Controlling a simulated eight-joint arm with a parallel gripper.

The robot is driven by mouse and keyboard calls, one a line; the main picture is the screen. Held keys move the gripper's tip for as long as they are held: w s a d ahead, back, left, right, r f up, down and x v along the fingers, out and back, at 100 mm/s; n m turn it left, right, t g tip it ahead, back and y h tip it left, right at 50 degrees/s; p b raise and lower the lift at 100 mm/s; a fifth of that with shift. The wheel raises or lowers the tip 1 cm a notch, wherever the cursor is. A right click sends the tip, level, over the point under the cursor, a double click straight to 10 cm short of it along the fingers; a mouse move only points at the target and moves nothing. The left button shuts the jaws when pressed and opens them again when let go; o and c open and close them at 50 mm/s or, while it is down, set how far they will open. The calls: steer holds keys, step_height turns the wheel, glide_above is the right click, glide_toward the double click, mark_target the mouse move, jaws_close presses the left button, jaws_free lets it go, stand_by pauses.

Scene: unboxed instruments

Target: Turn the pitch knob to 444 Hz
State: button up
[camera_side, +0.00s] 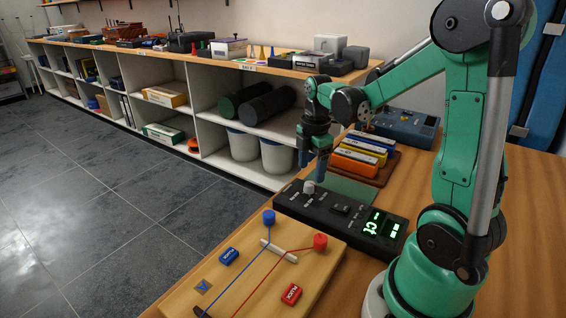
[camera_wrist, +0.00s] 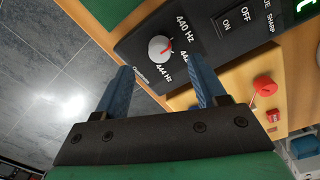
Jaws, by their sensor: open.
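The pitch knob (camera_wrist: 159,49) is a small pale dial with a red pointer line, on the black tuner box (camera_side: 290,203). In the wrist view the pointer aims up and right, roughly at the 440 Hz label (camera_wrist: 185,28). The 444 Hz label (camera_wrist: 164,74) is below the knob, with a 442 label partly behind a finger. In the side view the knob (camera_side: 309,187) stands near the box's far left end. My gripper (camera_side: 318,172) is just above it, pointing down. Its blue fingers (camera_wrist: 160,63) are open and empty, apart from the knob.
The box has an ON/OFF switch (camera_wrist: 238,20) and a lit green display (camera_side: 383,226). A wooden board (camera_side: 215,277) with blue and red plugs and wires lies in front. A rack of coloured blocks (camera_side: 362,155) and a blue-grey device (camera_side: 401,127) stand behind.

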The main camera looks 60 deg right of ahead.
mark_target(310, 184)
steer(key=shift+f, duration=2.05)
jaws_close()
